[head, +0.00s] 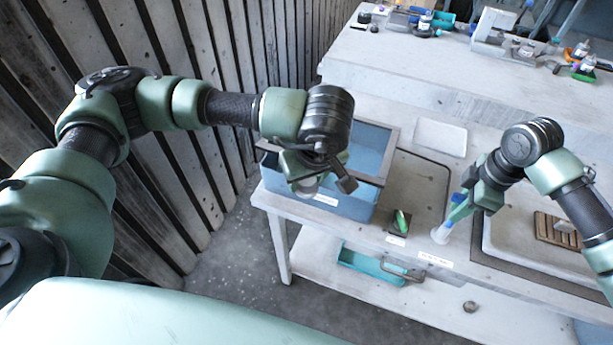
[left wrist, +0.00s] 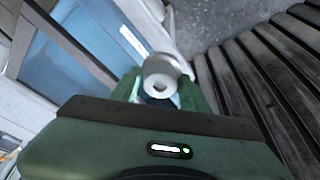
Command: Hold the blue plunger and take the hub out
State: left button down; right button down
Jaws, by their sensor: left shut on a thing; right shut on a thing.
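My left gripper (head: 312,180) is over the front of the blue bin (head: 345,206). It is shut on a pale round part, which looks like the hub (head: 307,190). In the left wrist view the hub (left wrist: 160,72) shows as a grey-white cylinder with a dark hole in its end, between the green fingers. My right gripper (head: 461,208) is near the table's front edge, shut on a small part with a pale base and a bluish upper end, which looks like the blue plunger (head: 447,225). The fingers hide part of it.
A green item (head: 400,221) stands on a small dark base between the bin and my right gripper. A white tray (head: 500,240) with a wooden rack (head: 556,231) lies at right. A teal tray (head: 372,265) sits on the lower shelf. Slatted wall (head: 215,100) at left.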

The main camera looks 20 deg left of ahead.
pick_arm(q)
jog(key=shift+w, duration=0.1)
pick_arm(e)
jog(key=c, duration=1.3)
grip_release()
jog(key=r, duration=0.4)
jog(key=d+r, duration=0.1)
jog(key=r, duration=0.6)
jog(key=shift+d+r, duration=0.25)
jog(key=shift+r, duration=0.15)
pick_arm(q)
jog(key=shift+f, duration=0.1)
pick_arm(e)
jog(key=shift+f, duration=0.1)
